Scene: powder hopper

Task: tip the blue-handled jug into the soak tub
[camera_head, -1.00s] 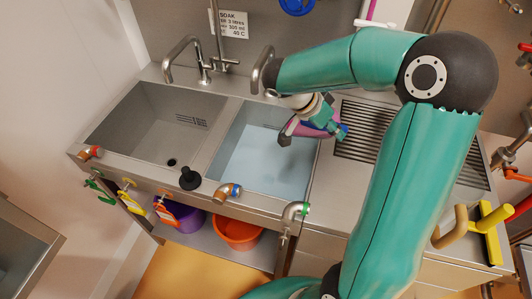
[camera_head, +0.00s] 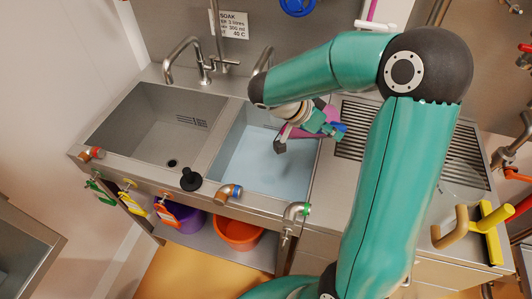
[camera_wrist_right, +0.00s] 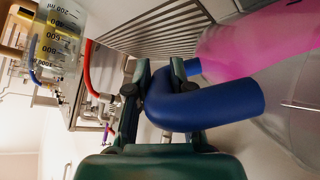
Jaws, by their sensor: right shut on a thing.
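The soak tub (camera_head: 262,165) is the right-hand basin, with pale blue water in it and a SOAK sign (camera_head: 234,24) on the wall behind. My right gripper (camera_head: 316,124) is over the tub's right side, shut on the blue handle (camera_wrist_right: 205,104) of a jug. The jug's pink body (camera_wrist_right: 255,42) is beside the fingers in the wrist view and looks tilted. In the head view it is mostly hidden by my wrist; some pink (camera_head: 325,113) shows near the tub's right rim. I cannot tell whether anything is pouring. My left gripper is not in view.
An empty basin (camera_head: 150,125) lies left of the tub, with a black plug (camera_head: 190,179) on the front ledge. Taps (camera_head: 205,70) stand behind. A slotted drainer (camera_head: 365,135) is at right. A graduated clear vessel (camera_wrist_right: 62,40) shows in the wrist view.

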